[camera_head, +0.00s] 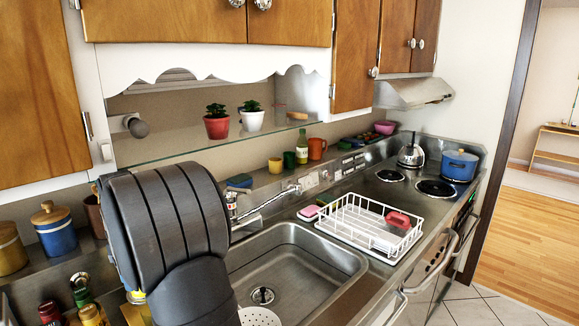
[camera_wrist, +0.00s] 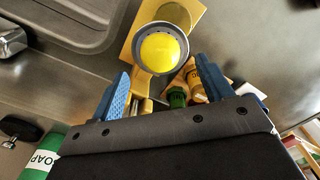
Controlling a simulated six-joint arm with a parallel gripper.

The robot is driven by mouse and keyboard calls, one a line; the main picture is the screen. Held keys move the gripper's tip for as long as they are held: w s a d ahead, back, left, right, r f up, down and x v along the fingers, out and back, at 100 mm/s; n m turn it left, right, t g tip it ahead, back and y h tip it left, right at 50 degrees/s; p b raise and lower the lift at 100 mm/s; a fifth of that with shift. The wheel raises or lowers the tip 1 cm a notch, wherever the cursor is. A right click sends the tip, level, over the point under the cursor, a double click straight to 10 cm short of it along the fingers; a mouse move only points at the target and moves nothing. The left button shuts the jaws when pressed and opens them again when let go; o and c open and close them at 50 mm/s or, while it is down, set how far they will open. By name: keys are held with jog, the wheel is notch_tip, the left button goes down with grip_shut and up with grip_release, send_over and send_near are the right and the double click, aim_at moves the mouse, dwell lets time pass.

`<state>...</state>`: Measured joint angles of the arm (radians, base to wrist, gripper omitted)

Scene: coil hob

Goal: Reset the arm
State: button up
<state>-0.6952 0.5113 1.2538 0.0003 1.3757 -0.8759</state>
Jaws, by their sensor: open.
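In the wrist view my gripper (camera_wrist: 162,72) shows as two blue fingers spread apart, with no object clamped between them. Beyond and between the fingertips is a yellow round thing (camera_wrist: 160,54) in a grey-rimmed holder on a wooden board (camera_wrist: 188,12). A green-capped bottle (camera_wrist: 177,97) and a tan bottle (camera_wrist: 193,80) show close to the right finger. In the head view my dark arm fills the left foreground over the counter, and my gripper's fingers are hidden or too small to make out.
In the head view, the sink (camera_head: 310,262) lies right of my arm, with a faucet (camera_head: 265,205) behind it. A white dish rack (camera_head: 372,228) holds a red item. Bottles (camera_head: 85,290) and canisters (camera_head: 55,228) crowd the left. A glass shelf (camera_head: 200,147) with plants hangs above.

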notch_tip(320, 180, down, 3)
jog(key=shift+r, duration=0.4)
notch_tip(320, 180, up, 10)
notch_tip(320, 180, down, 11)
jog(key=shift+f, duration=0.1)
notch_tip(320, 180, up, 4)
jog(key=shift+f, duration=0.2)
jog(key=w+d+r, duration=0.2)
jog(key=d+r, duration=0.5)
jog(key=d, duration=0.5)
jog(key=s+a+f, duration=0.4)
jog(key=s+f, duration=0.1)
jog(key=s, duration=0.5)
jog(key=s+a+f, duration=0.4)
jog(key=s+f, duration=0.2)
jog(key=s, duration=0.3)
jog(key=s+a+f, duration=0.2)
jog(key=a, duration=0.1)
jog(key=s+a+f, duration=0.1)
jog(key=a+f, duration=0.1)
jog(key=a, duration=0.1)
jog(key=s+a+f, duration=0.2)
jog(key=a, duration=0.1)
jog(key=shift+s+a+f, duration=0.15)
jog(key=shift+s+a, duration=0.15)
jog(key=shift+s, duration=0.05)
